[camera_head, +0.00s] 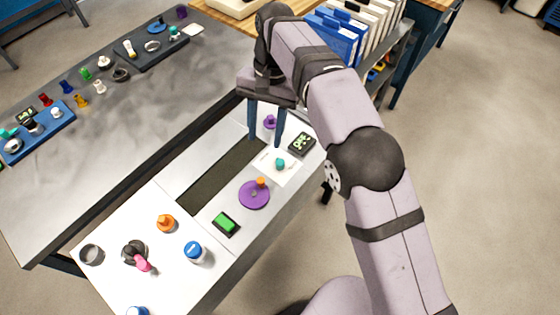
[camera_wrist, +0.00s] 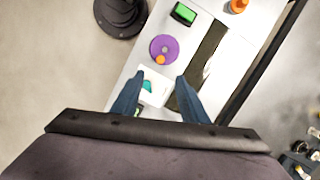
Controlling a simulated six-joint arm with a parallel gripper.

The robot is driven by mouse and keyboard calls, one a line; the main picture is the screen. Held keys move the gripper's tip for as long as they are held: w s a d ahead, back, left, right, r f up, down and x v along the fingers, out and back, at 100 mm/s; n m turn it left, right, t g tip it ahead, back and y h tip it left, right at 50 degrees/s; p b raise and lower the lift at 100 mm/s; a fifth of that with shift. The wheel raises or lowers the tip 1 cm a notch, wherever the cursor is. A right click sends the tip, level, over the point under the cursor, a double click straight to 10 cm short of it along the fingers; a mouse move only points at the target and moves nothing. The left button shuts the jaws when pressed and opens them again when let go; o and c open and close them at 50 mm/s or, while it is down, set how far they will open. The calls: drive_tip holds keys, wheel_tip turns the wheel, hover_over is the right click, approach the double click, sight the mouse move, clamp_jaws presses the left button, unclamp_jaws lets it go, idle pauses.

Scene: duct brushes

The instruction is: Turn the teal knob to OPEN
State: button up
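The teal knob (camera_head: 280,163) sits on a white square plate (camera_head: 268,172) on the light panel. Any OPEN mark is too small to read. My gripper (camera_head: 265,143) is open, its two blue fingers pointing down above the panel near the knob, with nothing between them. In the wrist view the teal knob (camera_wrist: 147,86) shows between the fingers, closer to the left one, and the white plate (camera_wrist: 155,96) is partly hidden by that finger. The fingers appear apart from the knob; their exact height above it is hard to tell.
A purple disc (camera_head: 254,195) with an orange peg, a black display (camera_head: 302,144) and a purple knob (camera_head: 270,122) surround the plate. A green button (camera_head: 225,223) and a dark slot (camera_head: 215,178) lie farther left. Blue binders (camera_head: 333,40) stand on a shelf behind.

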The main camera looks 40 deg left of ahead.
sight(280, 162)
drive_tip(key=w+f+n+t, duration=0.1)
drive_tip(key=f+n, duration=0.2)
drive_tip(key=n, duration=0.1)
drive_tip(key=w+d+f+n, duration=0.1)
drive_tip(key=f+n, duration=0.2)
drive_tip(key=n, duration=0.1)
drive_tip(key=w+f+n+t, duration=0.1)
drive_tip(key=w+f+n, duration=0.1)
drive_tip(key=f+n, duration=0.1)
drive_tip(key=shift+d+f+n+t, duration=0.15)
drive_tip(key=shift+d+n+t, duration=0.15)
drive_tip(key=shift+n, duration=0.4)
drive_tip(key=shift+w+a+n+y, duration=0.2)
drive_tip(key=shift+a+n+y, duration=0.15)
drive_tip(key=shift+n, duration=1.15)
drive_tip(key=shift+f, duration=0.1)
drive_tip(key=shift+f+p, duration=1.5)
drive_tip(key=shift+f, duration=2.05)
clamp_jaws()
